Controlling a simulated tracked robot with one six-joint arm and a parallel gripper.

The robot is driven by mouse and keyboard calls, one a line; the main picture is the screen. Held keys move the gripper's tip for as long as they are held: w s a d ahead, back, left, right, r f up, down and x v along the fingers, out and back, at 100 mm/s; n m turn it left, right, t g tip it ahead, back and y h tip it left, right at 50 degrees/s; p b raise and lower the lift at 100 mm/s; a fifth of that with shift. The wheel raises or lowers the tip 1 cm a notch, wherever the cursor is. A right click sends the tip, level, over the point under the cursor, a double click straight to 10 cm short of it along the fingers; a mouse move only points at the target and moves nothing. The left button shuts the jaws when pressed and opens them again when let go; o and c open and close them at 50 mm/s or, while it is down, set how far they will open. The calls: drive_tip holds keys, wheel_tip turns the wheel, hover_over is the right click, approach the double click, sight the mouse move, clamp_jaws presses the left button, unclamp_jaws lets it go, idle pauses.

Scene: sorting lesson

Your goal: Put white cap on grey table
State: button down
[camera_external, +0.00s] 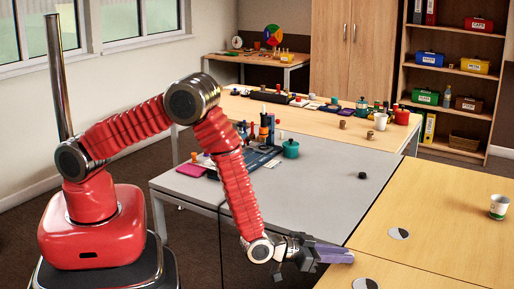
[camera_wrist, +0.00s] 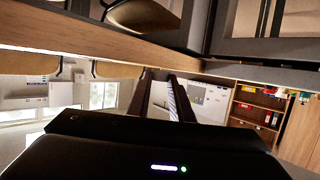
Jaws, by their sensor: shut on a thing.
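The grey table (camera_external: 312,193) stands in the middle of the external view. My gripper (camera_external: 345,257) is at the lower middle of that view, past the grey table's front edge and by the near wooden table. In the wrist view my gripper (camera_wrist: 172,82) shows as two dark fingers close together. A small dark cap (camera_external: 362,175) lies on the grey table's right part.
Tools and a teal pot (camera_external: 290,149) crowd the grey table's far left. Its middle and front are clear. The near wooden table (camera_external: 450,225) holds a white cup (camera_external: 498,204) and two-tone discs (camera_external: 398,234). Many small items stand on the far wooden table (camera_external: 350,139).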

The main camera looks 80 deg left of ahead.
drive_tip(key=shift+f, duration=0.2)
drive_tip(key=c, duration=1.6)
unclamp_jaws()
drive_tip(key=v, duration=1.3)
drive_tip(key=shift+s+d+r, duration=0.15)
drive_tip(key=shift+s, duration=0.25)
